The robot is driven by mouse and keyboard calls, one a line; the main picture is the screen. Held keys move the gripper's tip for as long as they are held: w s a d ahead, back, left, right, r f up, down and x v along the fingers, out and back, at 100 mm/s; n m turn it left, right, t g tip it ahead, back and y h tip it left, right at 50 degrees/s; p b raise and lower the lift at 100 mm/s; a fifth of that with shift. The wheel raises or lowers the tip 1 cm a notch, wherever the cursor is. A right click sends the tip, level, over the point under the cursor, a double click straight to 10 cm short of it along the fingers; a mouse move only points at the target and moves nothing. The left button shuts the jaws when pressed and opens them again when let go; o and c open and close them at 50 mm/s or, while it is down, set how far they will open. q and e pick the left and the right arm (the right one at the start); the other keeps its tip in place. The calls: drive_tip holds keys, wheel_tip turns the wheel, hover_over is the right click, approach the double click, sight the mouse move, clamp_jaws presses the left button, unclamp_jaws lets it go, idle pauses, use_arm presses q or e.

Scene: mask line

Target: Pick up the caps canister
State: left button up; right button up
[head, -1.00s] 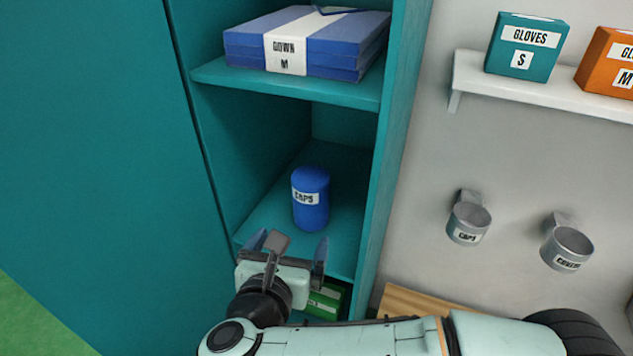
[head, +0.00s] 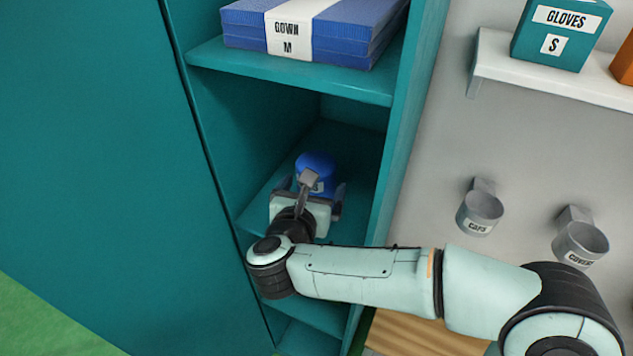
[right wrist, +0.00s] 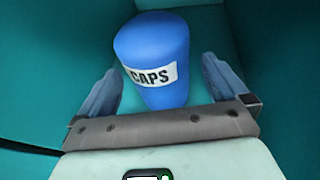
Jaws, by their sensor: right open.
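The caps canister (head: 317,168) is a blue cylinder with a white CAPS label, standing upright on the middle shelf of the teal cabinet. In the head view its lower part is hidden behind my right gripper (head: 313,186). In the right wrist view the canister (right wrist: 153,50) stands between the two open fingers of my right gripper (right wrist: 161,85). My left gripper is not in view.
The shelf above (head: 290,76) holds blue gown packs (head: 345,38). The cabinet's right side wall (head: 408,130) stands close to my right gripper. Wall cups (head: 480,212) and a glove shelf (head: 545,75) are at the right.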

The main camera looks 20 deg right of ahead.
sight(317, 161)
drive_tip(key=p+x, duration=0.1)
drive_tip(key=x, duration=0.4)
drive_tip(key=shift+w+a+f, duration=0.1)
drive_tip(key=shift+a+f, duration=0.05)
drive_tip(key=c, duration=0.9)
wheel_tip(317, 161, up, 10)
drive_tip(key=shift+r+p, duration=0.1)
drive_tip(key=shift+p, duration=0.25)
